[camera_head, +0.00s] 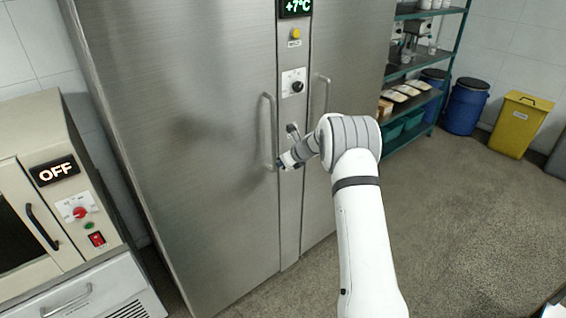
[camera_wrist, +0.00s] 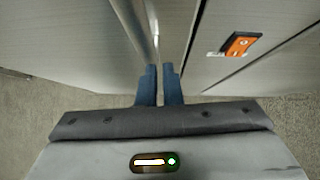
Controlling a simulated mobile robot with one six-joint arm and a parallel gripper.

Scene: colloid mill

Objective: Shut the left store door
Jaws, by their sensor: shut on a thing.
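The left store door (camera_head: 185,150) is a tall brushed-steel panel with a vertical bar handle (camera_head: 268,130) near its right edge. It looks flush, or nearly flush, with the steel middle post (camera_head: 291,205); a small gap cannot be ruled out. My gripper (camera_head: 284,161) is at the lower end of that handle. In the wrist view my gripper (camera_wrist: 160,84) has its two blue fingers close together, shut on the handle bar (camera_wrist: 150,35). The exact contact is partly hidden by the fingers.
The right store door (camera_head: 345,100) has its own handle (camera_head: 320,95). The post carries a dial (camera_head: 297,87) and a +7°C display (camera_head: 296,7). An oven marked OFF (camera_head: 88,190) stands left. Shelving (camera_head: 445,60), blue drums (camera_head: 465,106) and a yellow bin (camera_head: 520,125) stand right. Floor (camera_head: 460,230) is clear.

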